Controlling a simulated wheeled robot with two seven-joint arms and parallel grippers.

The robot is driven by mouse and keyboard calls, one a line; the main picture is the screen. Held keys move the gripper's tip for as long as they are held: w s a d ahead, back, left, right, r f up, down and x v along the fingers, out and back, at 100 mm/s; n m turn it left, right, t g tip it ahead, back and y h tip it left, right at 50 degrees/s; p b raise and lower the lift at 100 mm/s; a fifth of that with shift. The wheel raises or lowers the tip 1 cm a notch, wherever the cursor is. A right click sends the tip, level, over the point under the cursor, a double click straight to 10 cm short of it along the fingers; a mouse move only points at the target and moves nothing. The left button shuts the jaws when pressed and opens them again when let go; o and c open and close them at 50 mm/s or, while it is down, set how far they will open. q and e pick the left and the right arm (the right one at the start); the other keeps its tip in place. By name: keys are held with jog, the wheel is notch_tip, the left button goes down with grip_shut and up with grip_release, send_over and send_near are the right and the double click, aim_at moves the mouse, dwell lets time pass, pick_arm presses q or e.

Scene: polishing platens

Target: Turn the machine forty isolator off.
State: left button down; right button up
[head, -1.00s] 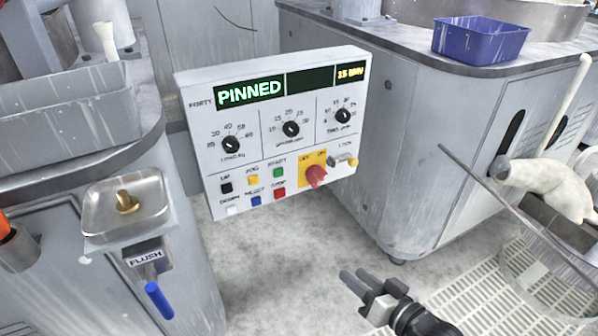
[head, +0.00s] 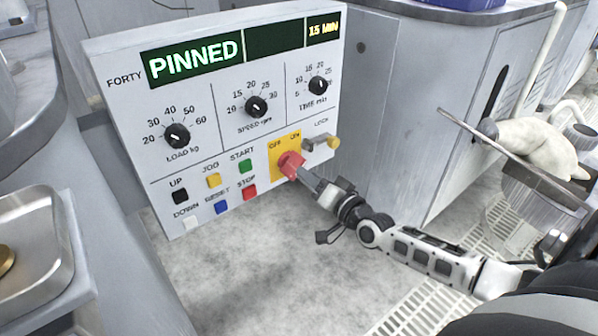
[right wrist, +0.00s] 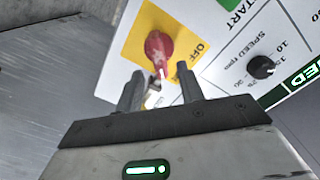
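The machine forty control panel (head: 130,100) reads "PINNED" on its green display. Its isolator is a red knob (head: 289,164) on a yellow plate (head: 273,147) marked OFF and ON; the knob also shows in the right wrist view (right wrist: 157,46). Its white mark points down there, seemingly away from the OFF label. My right gripper (head: 304,176) is at the knob, and its front end overlaps it in the head view. In the right wrist view its two fingers (right wrist: 160,83) are apart, with the knob's lower end just beyond the gap between their tips. My left gripper is not in view.
A LOCK fitting with a brass-coloured end (head: 332,142) sits close right of the isolator. START (head: 245,166) and STOP (head: 249,192) buttons are just left. A grey cabinet (head: 400,110) stands right of the panel. The floor below the panel is clear.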

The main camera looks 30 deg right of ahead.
aim_at(293, 166)
jog(key=w+b, duration=0.1)
jog(key=w, duration=0.4)
jog(key=shift+a, duration=0.2)
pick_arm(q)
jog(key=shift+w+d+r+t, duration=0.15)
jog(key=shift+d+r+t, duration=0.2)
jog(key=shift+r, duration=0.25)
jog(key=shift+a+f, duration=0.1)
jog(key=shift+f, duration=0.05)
pick_arm(e)
grip_shut()
